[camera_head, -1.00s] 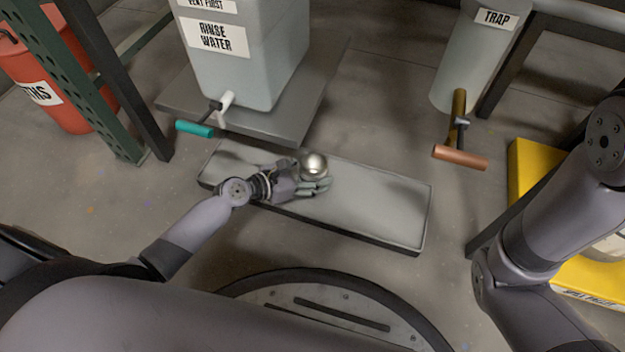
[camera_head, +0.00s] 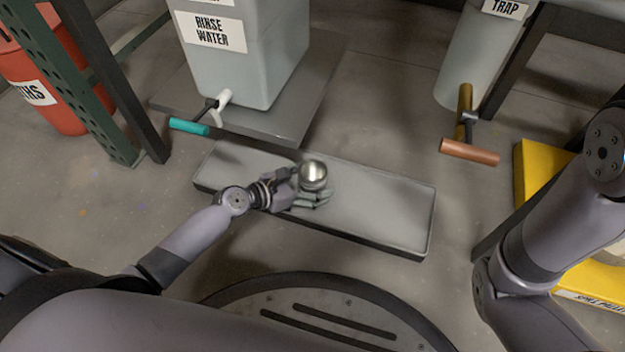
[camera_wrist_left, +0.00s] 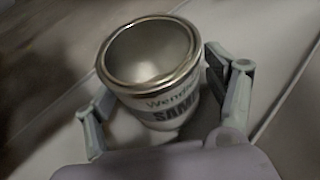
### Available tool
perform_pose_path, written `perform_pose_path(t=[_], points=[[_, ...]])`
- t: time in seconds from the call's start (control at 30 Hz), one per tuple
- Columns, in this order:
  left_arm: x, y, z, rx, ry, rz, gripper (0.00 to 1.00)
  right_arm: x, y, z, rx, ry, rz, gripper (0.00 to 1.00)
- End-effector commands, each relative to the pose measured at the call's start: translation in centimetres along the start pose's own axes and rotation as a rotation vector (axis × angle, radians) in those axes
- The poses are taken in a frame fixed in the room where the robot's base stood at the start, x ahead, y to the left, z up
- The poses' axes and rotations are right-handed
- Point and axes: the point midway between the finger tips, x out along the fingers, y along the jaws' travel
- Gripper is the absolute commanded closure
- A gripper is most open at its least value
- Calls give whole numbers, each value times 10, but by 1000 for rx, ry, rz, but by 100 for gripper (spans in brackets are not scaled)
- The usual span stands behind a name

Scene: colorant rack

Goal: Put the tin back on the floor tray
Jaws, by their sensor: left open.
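The tin (camera_head: 313,174) is a small open metal can, seen from above over the left part of the floor tray (camera_head: 385,210). In the left wrist view the tin (camera_wrist_left: 155,70) shows its shiny rim, empty inside and printed label, and looks upright. My left gripper (camera_head: 306,188) is open, with one finger on each side of the tin. In the left wrist view the left gripper (camera_wrist_left: 165,95) has its fingers spread, with a gap visible at the left finger. The tin's base is partly hidden, and I cannot tell for sure that it rests on the tray. My right gripper is out of view.
A rinse water tank (camera_head: 245,70) with a teal-handled tap (camera_head: 190,126) stands behind the tray. A trap vessel (camera_head: 475,70) with a copper-coloured handle (camera_head: 469,151) is at the right. A yellow object (camera_head: 535,170) lies further right. The tray's right half is bare.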

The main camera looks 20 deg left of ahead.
Motion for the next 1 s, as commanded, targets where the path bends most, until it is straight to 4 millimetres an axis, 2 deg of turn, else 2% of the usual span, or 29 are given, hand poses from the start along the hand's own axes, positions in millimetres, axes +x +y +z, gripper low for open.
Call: perform_pose_path(t=[0.37,0.47,0.8,1.0], points=[[-6,0,4,-1,2,0,21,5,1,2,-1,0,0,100],[-22,0,5,-2,4,0,21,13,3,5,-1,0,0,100],[-93,-1,5,-2,3,0,21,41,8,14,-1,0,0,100],[-117,-1,4,-2,1,-1,21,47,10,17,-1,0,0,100]])
